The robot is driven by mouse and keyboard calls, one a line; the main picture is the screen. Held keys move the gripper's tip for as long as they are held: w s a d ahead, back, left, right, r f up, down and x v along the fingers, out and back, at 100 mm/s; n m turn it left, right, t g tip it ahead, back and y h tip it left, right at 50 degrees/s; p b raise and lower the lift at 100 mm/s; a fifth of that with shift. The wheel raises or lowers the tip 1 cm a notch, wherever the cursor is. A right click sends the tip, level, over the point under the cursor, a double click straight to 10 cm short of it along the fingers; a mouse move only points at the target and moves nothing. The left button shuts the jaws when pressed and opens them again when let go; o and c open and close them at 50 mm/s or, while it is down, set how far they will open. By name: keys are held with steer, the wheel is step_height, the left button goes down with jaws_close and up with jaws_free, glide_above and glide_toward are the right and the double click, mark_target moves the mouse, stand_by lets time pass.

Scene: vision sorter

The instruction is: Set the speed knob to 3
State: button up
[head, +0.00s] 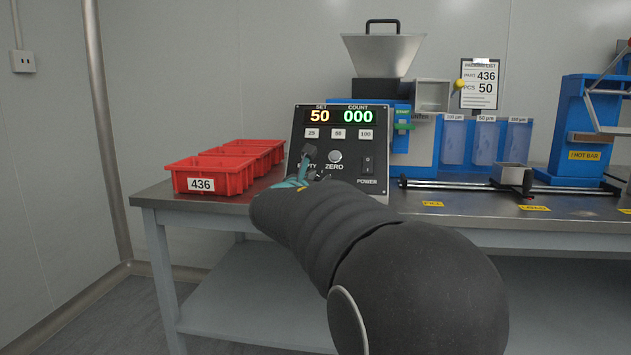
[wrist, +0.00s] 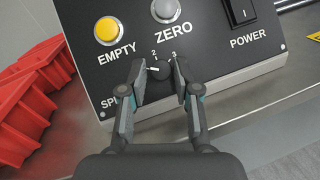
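The speed knob (wrist: 163,71) is a small dark knob low on the control panel, seen in the wrist view. The digits 2 and 3 are printed just above it. A short white mark shows at its left side, pointing roughly left. My gripper (wrist: 159,75) is open, with one finger on each side of the knob and a small gap visible on both sides. The left finger hides most of the speed label. In the head view my arm and gripper (head: 309,158) cover the knob.
The control panel (head: 297,135) shows SET 50 and COUNT 000. A yellow EMPTY button (wrist: 108,32), a grey ZERO button (wrist: 165,9) and a POWER switch (wrist: 238,12) sit above the knob. Red bins (head: 210,174) stand left of the panel.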

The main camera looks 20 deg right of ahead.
jaws_close()
